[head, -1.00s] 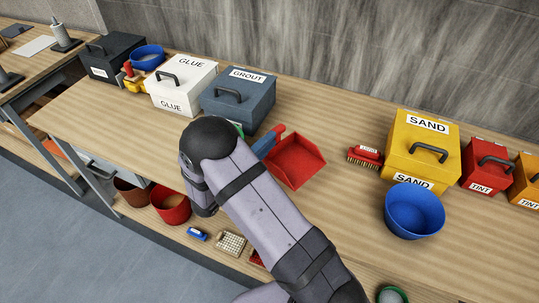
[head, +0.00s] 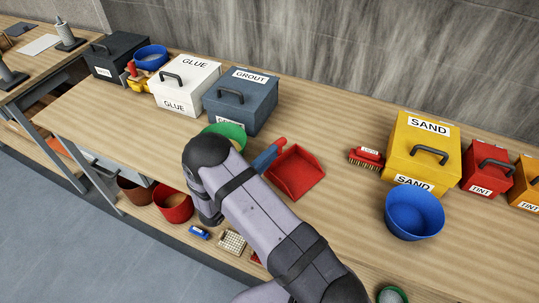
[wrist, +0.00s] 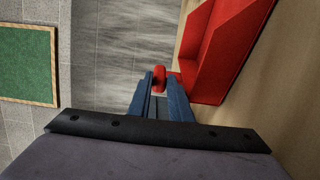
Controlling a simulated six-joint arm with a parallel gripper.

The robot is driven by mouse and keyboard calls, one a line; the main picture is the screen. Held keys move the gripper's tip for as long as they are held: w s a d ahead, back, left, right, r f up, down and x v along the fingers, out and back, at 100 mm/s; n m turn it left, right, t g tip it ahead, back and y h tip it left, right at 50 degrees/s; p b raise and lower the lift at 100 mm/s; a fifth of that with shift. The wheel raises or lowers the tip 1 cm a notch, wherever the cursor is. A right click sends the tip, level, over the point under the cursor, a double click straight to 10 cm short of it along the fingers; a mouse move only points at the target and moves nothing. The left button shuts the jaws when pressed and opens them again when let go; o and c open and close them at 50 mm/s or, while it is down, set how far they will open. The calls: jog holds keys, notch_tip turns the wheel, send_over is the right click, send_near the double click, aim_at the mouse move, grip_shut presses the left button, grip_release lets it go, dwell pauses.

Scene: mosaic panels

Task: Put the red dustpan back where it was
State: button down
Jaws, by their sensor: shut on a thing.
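The red dustpan (head: 296,172) is over the middle of the bench in the head view, its pan to the right of my arm. My gripper (head: 267,156) is shut on its red handle, at the pan's upper left. In the wrist view the blue fingers of my gripper (wrist: 159,88) close around the handle, and the red dustpan (wrist: 232,45) fills the upper right. The pan is very close to the bench top; I cannot tell whether it touches. My forearm hides the bench to the lower left of the pan.
A green bowl (head: 228,133) stands just behind my wrist, before the grey GROUT box (head: 240,103). A red brush (head: 367,157), the yellow SAND box (head: 421,150) and a blue bucket (head: 414,212) stand to the right. Bench between dustpan and brush is clear.

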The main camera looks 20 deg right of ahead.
jog(key=shift+f, duration=0.2)
jog(key=c, duration=1.6)
grip_release()
jog(key=shift+r, duration=0.15)
jog(key=b+v, duration=0.5)
jog(key=v, duration=0.7)
